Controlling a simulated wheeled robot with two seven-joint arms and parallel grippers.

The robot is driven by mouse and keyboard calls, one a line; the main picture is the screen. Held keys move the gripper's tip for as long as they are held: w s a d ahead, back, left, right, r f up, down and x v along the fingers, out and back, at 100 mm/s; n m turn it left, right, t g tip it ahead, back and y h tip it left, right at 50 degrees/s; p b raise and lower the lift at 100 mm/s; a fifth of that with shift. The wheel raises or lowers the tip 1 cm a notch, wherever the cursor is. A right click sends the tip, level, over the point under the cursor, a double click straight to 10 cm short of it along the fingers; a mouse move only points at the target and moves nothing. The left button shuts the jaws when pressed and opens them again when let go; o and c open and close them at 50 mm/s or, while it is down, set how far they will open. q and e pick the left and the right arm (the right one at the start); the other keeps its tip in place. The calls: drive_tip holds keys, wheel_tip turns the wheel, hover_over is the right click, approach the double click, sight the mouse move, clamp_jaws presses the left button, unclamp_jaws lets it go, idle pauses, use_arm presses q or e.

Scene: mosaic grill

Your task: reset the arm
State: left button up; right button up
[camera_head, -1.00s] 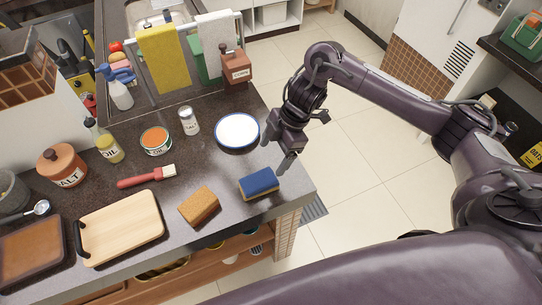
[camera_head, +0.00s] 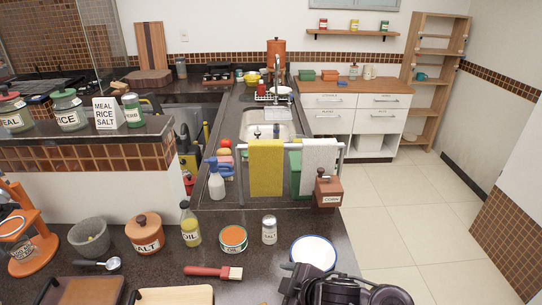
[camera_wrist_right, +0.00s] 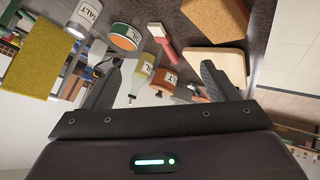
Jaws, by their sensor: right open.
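My right arm shows only in part at the bottom edge of the head view, beside the white plate with a blue rim (camera_head: 313,250). My right gripper (camera_wrist_right: 160,68) shows in the right wrist view with its two fingers spread wide and nothing between them. The left gripper is in neither view.
The dark counter holds a salt jar (camera_head: 145,235), an oil can (camera_head: 233,239), a salt shaker (camera_head: 269,230) and a corn mill (camera_head: 328,189). Yellow (camera_head: 266,168) and white (camera_head: 318,168) towels hang on a rail. The tiled floor (camera_head: 400,220) at right is clear.

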drive_tip(key=s+d+f+m+g+h, duration=0.25)
drive_tip(key=s+d+m+h, duration=0.35)
drive_tip(key=s+d+m, duration=0.85)
wheel_tip(320, 180, down, 32)
drive_tip(key=s+d+n+g+b, duration=0.1)
drive_tip(key=d+n+g+b, duration=0.1)
drive_tip(key=b, duration=0.3)
drive_tip(key=s+d+f+b, duration=0.2)
drive_tip(key=s+f, duration=0.8)
drive_tip(key=f, duration=0.3)
drive_tip(key=s+d+f+g+b, duration=0.1)
drive_tip(key=s+d+f+b, duration=0.1)
drive_tip(key=s+f, duration=0.8)
wheel_tip(320, 180, down, 3)
drive_tip(key=shift+s+r+b, duration=0.15)
drive_tip(key=shift+s+b, duration=0.2)
drive_tip(key=shift+b, duration=0.4)
drive_tip(key=shift+g, duration=0.25)
